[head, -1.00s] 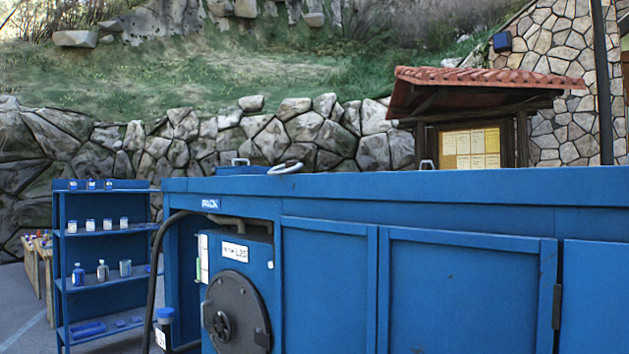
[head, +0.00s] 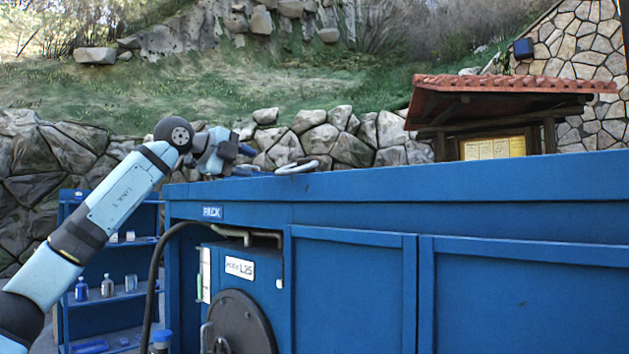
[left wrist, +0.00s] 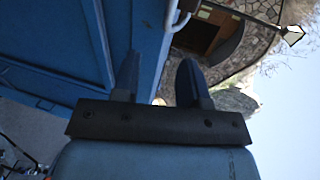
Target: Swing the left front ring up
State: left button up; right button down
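A pale ring (head: 297,167) lies low and tilted at the top edge of the blue cabinet (head: 480,180). In the left wrist view, part of a pale curved ring (left wrist: 172,18) shows beyond the fingertips. My left gripper (head: 250,161) is just left of the ring in the head view, at about the height of the cabinet top. Its two dark blue fingers stand apart in the left wrist view (left wrist: 158,75), with nothing between them. I see no contact with the ring. My right gripper is not in view.
The cabinet front has a round dark reel door (head: 243,322) and a black hose (head: 155,275). A blue shelf (head: 107,300) with bottles stands behind my left arm. A tile-roofed notice board (head: 500,148) and stone walls are behind. The air above the cabinet is clear.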

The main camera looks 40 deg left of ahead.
aim_at(281, 172)
pick_arm(q)
jog(key=shift+n+y, duration=0.3)
jog(key=p+x, duration=0.1)
jog(key=x, duration=0.2)
jog(key=r+p+x, duration=0.1)
jog(key=x, duration=0.3)
jog(key=a+p+x, duration=0.1)
jog(key=x, duration=0.3)
jog(key=shift+w+r, duration=0.25)
jog(key=shift+w, duration=0.25)
jog(key=shift+w+f, duration=0.25)
jog(key=shift+w, duration=0.3)
grip_shut()
